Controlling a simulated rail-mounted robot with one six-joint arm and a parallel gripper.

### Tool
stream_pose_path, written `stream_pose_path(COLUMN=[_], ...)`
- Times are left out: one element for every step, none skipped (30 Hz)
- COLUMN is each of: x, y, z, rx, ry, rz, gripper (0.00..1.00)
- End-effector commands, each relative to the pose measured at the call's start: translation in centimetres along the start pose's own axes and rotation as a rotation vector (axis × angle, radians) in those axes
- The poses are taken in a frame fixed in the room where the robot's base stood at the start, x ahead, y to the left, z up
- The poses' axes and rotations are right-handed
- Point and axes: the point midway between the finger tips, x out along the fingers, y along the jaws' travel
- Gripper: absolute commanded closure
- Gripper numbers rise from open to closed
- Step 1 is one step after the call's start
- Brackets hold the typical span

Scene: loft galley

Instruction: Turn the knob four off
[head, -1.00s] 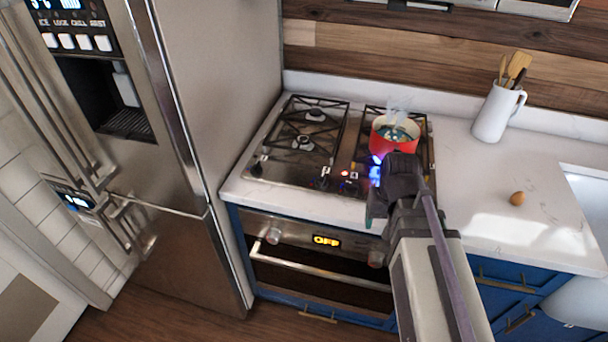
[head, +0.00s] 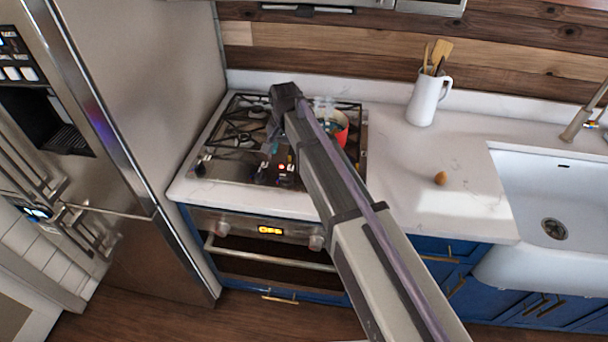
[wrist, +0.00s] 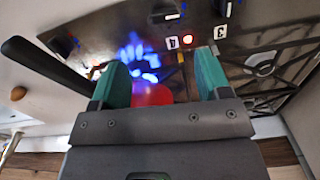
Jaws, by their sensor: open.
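The cooktop (head: 225,170) has dark knobs along its front edge. In the wrist view, which looks upside down, one knob (wrist: 165,14) is beside a white label that looks like a 4, with a lit red light nearby. A second knob (wrist: 222,8) is beside another label, and a third (wrist: 62,45) is at the left. My gripper (wrist: 162,62) is open and empty, its two teal fingers apart above the cooktop; no knob is between them. In the head view my gripper (head: 270,146) is over the middle front of the cooktop, and my arm hides some of the right front.
A red pot (head: 337,132) is on the right burner side, with blue flame by it in the wrist view; a black handle (wrist: 45,62) sticks out there. A white pitcher (head: 424,102) and an egg (head: 440,178) stand right. The fridge (head: 150,130) borders the left.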

Motion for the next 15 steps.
stream_pose_path(x=[0.1, 0.1, 0.4, 0.7, 1.0, 1.6, 2.1, 2.8, 3.6, 4.4, 5.1, 6.2, 6.9, 7.7, 8.6], y=[0.0, 0.0, 0.0, 0.0, 0.0, 0.0, 0.0, 0.0, 0.0, 0.0, 0.0, 0.0, 0.0, 0.0, 0.0], z=[0.0, 0.0, 0.0, 0.0, 0.0, 0.0, 0.0, 0.0, 0.0, 0.0, 0.0, 0.0, 0.0, 0.0, 0.0], rx=[0.0, 0.0, -0.001, -0.001, -0.001, -0.001, -0.001, -0.001, -0.001, -0.001, -0.001, -0.001, -0.001, -0.001, -0.001], ry=[0.0, 0.0, 0.0, 0.0, 0.0, 0.0, 0.0, 0.0, 0.0, 0.0, 0.0, 0.0, 0.0, 0.0, 0.0], rz=[0.0, 0.0, 0.0, 0.0, 0.0, 0.0, 0.0, 0.0, 0.0, 0.0, 0.0, 0.0, 0.0, 0.0, 0.0], gripper=[0.3, 0.3, 0.3, 0.3, 0.3, 0.3, 0.3, 0.3, 0.3, 0.3, 0.3, 0.3, 0.3, 0.3, 0.3])
